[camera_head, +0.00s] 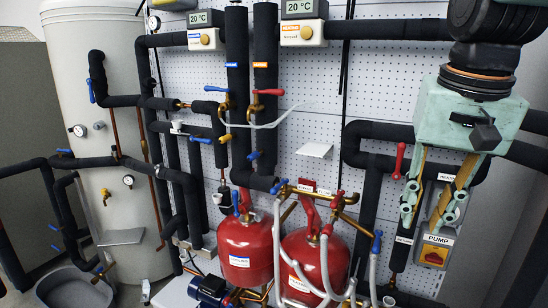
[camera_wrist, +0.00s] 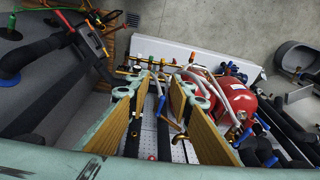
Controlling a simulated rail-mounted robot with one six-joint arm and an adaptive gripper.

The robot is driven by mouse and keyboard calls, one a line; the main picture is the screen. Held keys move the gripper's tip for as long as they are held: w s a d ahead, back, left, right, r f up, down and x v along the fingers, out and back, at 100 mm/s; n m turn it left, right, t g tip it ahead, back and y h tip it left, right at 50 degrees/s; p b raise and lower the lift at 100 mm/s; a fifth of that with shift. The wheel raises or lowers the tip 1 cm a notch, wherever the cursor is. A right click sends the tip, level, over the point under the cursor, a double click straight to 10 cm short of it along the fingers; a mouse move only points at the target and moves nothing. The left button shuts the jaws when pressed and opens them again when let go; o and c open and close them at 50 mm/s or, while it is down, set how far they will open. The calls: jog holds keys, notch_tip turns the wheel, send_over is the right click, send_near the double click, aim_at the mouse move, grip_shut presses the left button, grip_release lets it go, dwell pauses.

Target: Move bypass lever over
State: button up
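I cannot read a bypass label on any lever. A red lever (camera_head: 399,160) stands nearly upright on the dark insulated pipe (camera_head: 370,205) at right, just left of my gripper. A small label (camera_head: 404,240) on that pipe is too small to read surely. My gripper (camera_head: 430,208) is open and empty, its two fingers pointing down in front of the pump panel and apart from the red lever. In the wrist view the gripper (camera_wrist: 154,92) also shows spread fingers with nothing held between them. Other levers are a blue one (camera_head: 216,88) and a red one (camera_head: 268,91) on the middle pipes.
The pump panel (camera_head: 433,256) with a red and yellow switch is behind and below the gripper. Two red vessels (camera_head: 245,250) with hoses stand at lower middle. A white tank (camera_head: 110,130) is at left. Insulated pipes crowd the perforated board (camera_head: 390,80). A small white shelf (camera_head: 314,150) sticks out.

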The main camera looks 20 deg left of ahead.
jog(key=w+a+r+p, duration=0.3)
jog(key=w+a+p, duration=0.2)
jog(key=w+a, duration=0.4)
jog(key=m+g+p, duration=0.1)
jog(key=g+p, duration=0.1)
jog(key=p, duration=1.2)
send_near(280, 186)
jog(key=shift+s+a+f, duration=0.15)
jog(key=shift+s+a, duration=0.25)
jog(key=shift+s, duration=0.4)
jog(key=shift+s+a+f, duration=0.15)
jog(key=shift+s+a, duration=0.2)
jog(key=shift+s, duration=0.5)
jog(key=shift+f, duration=0.25)
jog(key=shift+f+b, duration=1.95)
jog(key=shift+f, duration=1.75)
jog(key=shift+c, duration=0.3)
jog(key=c, duration=0.4)
jog(key=shift+o, duration=0.2)
jog(key=shift+d, duration=0.1)
